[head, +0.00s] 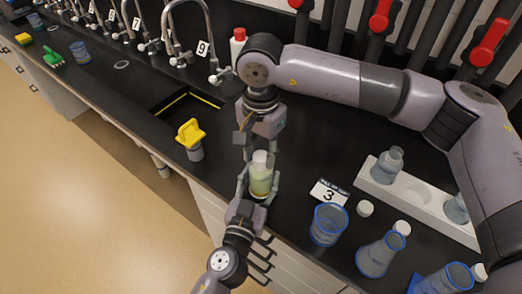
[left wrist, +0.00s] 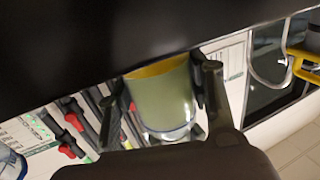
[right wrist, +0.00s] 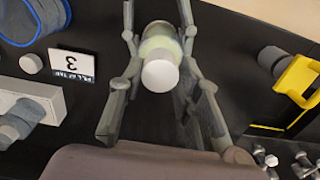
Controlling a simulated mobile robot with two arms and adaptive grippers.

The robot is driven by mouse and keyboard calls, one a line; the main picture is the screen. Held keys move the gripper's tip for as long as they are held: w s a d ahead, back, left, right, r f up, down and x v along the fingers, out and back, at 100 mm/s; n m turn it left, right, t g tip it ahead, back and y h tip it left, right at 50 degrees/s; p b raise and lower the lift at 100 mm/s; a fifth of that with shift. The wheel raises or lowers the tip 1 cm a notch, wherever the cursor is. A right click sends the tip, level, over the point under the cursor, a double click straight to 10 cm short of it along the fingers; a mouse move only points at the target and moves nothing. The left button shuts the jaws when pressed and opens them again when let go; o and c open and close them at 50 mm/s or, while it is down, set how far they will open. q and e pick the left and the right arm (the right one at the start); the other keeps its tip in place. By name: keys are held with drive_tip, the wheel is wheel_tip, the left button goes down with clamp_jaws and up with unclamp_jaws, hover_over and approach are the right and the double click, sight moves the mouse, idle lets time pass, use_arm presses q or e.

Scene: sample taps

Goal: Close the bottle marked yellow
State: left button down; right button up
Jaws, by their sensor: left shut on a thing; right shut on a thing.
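A pale yellow-green bottle (head: 261,181) stands upright near the bench's front edge. My left gripper (head: 259,192) is shut around its body from the front. The body also shows between the left fingers in the left wrist view (left wrist: 162,97). A white cap (head: 260,158) is at the top of the bottle, in line with its mouth; it shows large in the right wrist view (right wrist: 160,72). My right gripper (head: 260,156) comes from above and is shut on the cap. Whether the cap is screwed tight cannot be told. No yellow label text is readable.
A card reading 3 (head: 329,193) lies right of the bottle. Blue-rimmed glassware (head: 329,224), loose white caps (head: 365,208) and a white rack (head: 415,198) stand to the right. A yellow-topped object (head: 190,138) stands left, by a sink. Taps line the back.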

clamp_jaws()
drive_tip(key=m, duration=1.6)
drive_tip(key=shift+m, duration=0.3)
drive_tip(key=m, duration=0.4)
drive_tip(key=shift+m, duration=0.4)
drive_tip(key=o, duration=0.7)
unclamp_jaws()
